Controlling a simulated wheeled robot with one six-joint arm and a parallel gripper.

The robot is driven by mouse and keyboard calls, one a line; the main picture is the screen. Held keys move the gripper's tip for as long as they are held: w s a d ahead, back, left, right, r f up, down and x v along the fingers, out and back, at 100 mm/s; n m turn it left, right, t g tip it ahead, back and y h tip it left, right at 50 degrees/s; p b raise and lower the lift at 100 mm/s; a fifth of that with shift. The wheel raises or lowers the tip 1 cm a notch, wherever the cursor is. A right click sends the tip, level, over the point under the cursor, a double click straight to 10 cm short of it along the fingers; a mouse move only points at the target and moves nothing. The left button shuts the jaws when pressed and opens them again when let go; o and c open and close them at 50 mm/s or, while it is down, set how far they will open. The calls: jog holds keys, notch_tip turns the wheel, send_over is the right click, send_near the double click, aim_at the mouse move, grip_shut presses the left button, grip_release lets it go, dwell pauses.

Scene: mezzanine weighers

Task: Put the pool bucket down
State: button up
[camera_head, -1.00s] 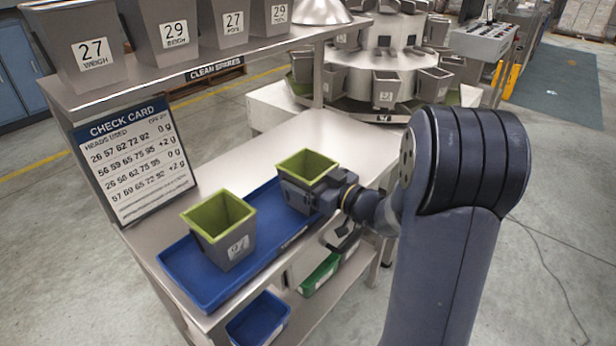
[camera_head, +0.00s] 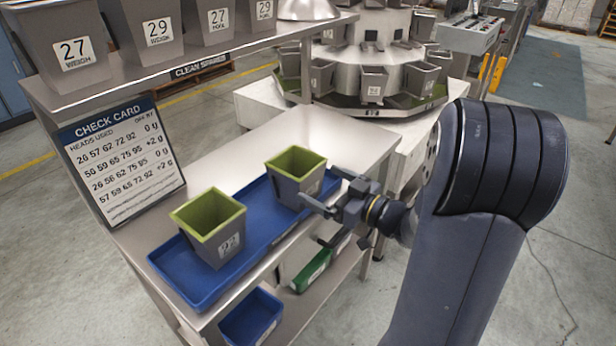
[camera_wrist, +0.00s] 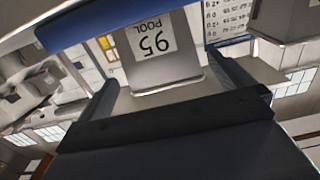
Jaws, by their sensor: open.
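The pool bucket (camera_head: 289,188), grey with a green inside rim, stands upright at the far end of the blue tray (camera_head: 190,290) on the steel bench. In the wrist view the bucket (camera_wrist: 165,70) shows upside down, with a white label reading 95 POOL. My gripper (camera_head: 324,188) is open just to the right of the bucket, its fingers pointing at it. In the wrist view the fingers (camera_wrist: 168,88) are spread wide, with the bucket between or just beyond them; I cannot tell if either touches it.
A second green-rimmed bucket (camera_head: 212,240) stands at the tray's near end. A check card (camera_head: 118,160) leans at the left under a shelf (camera_head: 130,85) of grey buckets. Bare bench top (camera_head: 310,135) lies behind the tray. A round weigher (camera_head: 350,65) stands beyond.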

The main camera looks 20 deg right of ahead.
jog(key=shift+v, duration=1.95)
send_near(282, 160)
jog(key=w+a, duration=0.1)
jog(key=w+a+f, duration=0.1)
jog(key=w, duration=0.1)
jog(key=w+a+f, duration=0.1)
jog(key=shift+w+a+f+b, duration=0.2)
jog(key=shift+w+b, duration=0.15)
jog(key=shift+w, duration=0.05)
jog(key=shift+d+r+p, duration=0.1)
jog(key=shift+r+p, duration=0.3)
jog(key=shift+r, duration=0.4)
jog(key=shift+s+r, duration=0.1)
jog(key=shift+r, duration=0.35)
jog(key=shift+f, duration=0.15)
